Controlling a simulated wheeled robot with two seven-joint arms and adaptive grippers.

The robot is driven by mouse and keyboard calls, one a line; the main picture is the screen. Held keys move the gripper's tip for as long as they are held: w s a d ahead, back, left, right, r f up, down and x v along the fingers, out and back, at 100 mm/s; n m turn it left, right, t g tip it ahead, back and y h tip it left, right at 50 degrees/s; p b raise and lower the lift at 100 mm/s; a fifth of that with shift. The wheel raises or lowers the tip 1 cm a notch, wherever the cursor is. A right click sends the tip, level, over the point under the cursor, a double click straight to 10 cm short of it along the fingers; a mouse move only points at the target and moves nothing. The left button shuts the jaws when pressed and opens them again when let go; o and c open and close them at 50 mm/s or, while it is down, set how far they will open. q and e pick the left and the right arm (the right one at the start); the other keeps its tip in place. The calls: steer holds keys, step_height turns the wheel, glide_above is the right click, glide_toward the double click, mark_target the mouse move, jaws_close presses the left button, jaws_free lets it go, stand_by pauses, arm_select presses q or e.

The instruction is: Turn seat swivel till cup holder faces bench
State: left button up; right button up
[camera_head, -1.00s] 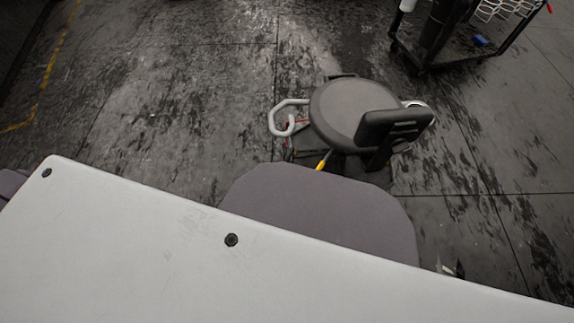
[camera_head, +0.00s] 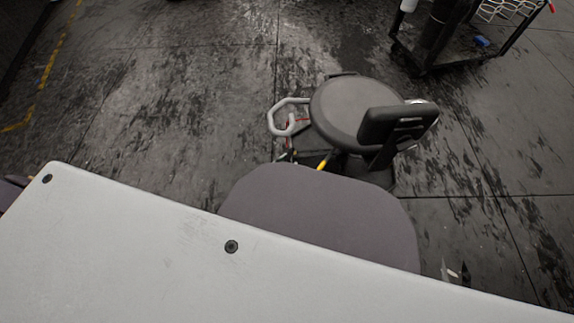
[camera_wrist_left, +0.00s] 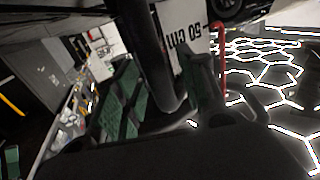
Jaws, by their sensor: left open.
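The swivel seat (camera_head: 343,110) is a dark grey round cushion with a small slotted backrest (camera_head: 394,123) on its right side. A white bent loop (camera_head: 285,115) sticks out at the seat's left. A pale rounded part shows partly behind the backrest. I cannot tell which part is the cup holder. My left gripper (camera_wrist_left: 165,65) is open in the left wrist view, with greenish fingers and a dark bar between or behind them. Contact is unclear. In the head view I cannot make it out clearly. My right gripper is not seen.
A white panel (camera_head: 140,240) with black bolts fills the front. A mauve-grey rounded part (camera_head: 320,215) lies between it and the seat. A dark wheeled cart (camera_head: 435,40) stands at the back right. The floor (camera_head: 180,110) left of the seat is clear.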

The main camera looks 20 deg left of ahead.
arm_select(q)
jaws_close()
stand_by(0.4)
steer(key=s+d+p, duration=0.2)
steer(key=s+d, duration=0.3)
steer(key=shift+d+p, duration=0.2)
steer(key=shift+p, duration=0.1)
jaws_free()
